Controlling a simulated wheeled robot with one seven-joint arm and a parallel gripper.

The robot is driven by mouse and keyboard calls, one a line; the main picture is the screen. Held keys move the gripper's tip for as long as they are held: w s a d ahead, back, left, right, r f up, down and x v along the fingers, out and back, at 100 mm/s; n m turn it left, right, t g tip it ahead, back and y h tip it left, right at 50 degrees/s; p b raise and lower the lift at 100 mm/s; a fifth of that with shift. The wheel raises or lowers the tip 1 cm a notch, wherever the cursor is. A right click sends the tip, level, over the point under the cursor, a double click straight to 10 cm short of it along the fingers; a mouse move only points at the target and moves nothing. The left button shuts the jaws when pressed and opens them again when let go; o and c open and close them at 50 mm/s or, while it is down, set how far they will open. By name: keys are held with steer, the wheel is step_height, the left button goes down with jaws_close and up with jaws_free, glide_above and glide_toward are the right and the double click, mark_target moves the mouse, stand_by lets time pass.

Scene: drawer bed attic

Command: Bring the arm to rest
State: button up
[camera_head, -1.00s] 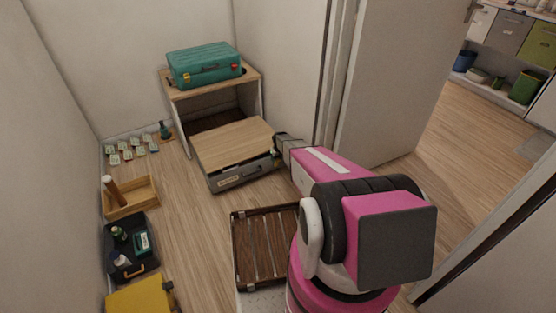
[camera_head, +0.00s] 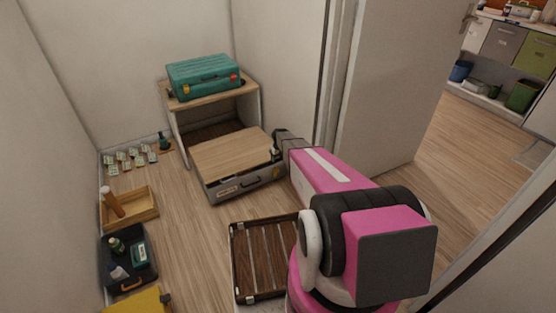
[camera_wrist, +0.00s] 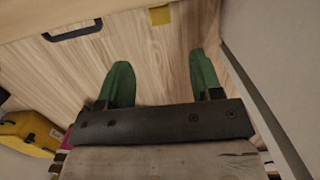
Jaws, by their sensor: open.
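My pink and black arm reaches away from the camera in the head view. My gripper (camera_head: 277,143) is at its far end, by the right rear edge of a grey drawer-like case (camera_head: 245,184) with a wooden top (camera_head: 232,158). Its fingertips are small and partly hidden there. In the wrist view, my gripper (camera_wrist: 162,78) shows two green fingers spread apart with nothing between them. Behind them is a pale wooden surface (camera_wrist: 150,50) with a black handle (camera_wrist: 72,30). I cannot tell whether the fingers touch it.
A teal suitcase (camera_head: 203,76) sits on a wooden stand (camera_head: 180,120). A slatted brown case (camera_head: 262,262) lies open near my base. A wooden tray (camera_head: 130,210), a dark case (camera_head: 128,260) and a yellow case (camera_head: 135,301) line the left wall. An open door (camera_head: 395,80) stands right.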

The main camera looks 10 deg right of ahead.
steer(key=s+a+r+n, duration=0.2)
steer(key=s+r+n, duration=1.2)
steer(key=s+n, duration=0.2)
steer(key=s+a+r+n+g, duration=0.1)
steer(key=s+a+r+n, duration=0.2)
steer(key=s+r+n, duration=1.1)
steer(key=s+n, duration=0.2)
steer(key=s, duration=0.4)
steer(key=shift+s+a+r+g, duration=0.15)
steer(key=shift+s+r+g, duration=0.05)
steer(key=shift+r+g, duration=0.1)
